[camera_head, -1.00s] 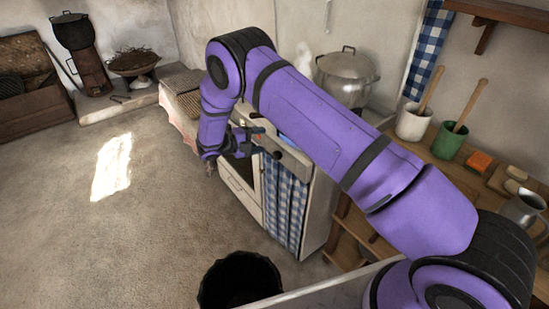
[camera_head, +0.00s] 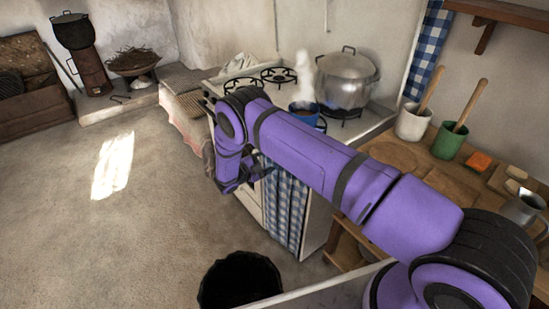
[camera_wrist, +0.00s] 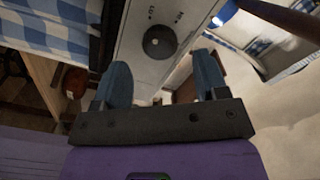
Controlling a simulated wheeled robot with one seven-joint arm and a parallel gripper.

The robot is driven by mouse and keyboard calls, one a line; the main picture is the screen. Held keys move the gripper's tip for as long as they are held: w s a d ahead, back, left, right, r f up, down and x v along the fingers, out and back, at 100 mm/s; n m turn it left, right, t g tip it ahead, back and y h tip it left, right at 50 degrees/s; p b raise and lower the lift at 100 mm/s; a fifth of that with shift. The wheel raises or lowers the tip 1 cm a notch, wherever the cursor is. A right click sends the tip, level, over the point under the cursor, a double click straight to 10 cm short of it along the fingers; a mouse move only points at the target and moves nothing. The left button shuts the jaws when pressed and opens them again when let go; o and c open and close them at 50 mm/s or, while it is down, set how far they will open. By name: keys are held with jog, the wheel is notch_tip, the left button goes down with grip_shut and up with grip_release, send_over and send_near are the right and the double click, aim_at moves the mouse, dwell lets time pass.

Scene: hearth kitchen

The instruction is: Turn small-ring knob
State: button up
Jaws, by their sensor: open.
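A dark round knob (camera_wrist: 159,43) sits on the white stove panel (camera_wrist: 136,30) in the wrist view, with small markings beside it. I cannot tell from the markings which burner it serves. My gripper (camera_wrist: 162,64) is open, its two blue-grey fingers spread to either side below the knob in the picture, with nothing between them; they look apart from the knob. In the head view my wrist is at the stove front, and my arm hides the knobs and most of the gripper. The stove (camera_head: 378,118) is white, with a small-burner area partly covered by my arm.
A blue pot (camera_head: 304,114) and a large silver pot (camera_head: 346,80) stand on the stove. A checked curtain (camera_head: 286,205) hangs below its front. A black bin (camera_head: 239,281) stands on the floor nearby. The wooden table (camera_head: 425,165) at right holds cups. Floor at left is clear.

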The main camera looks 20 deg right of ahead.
jog(key=shift+x, duration=2.05)
jog(key=c, duration=0.9)
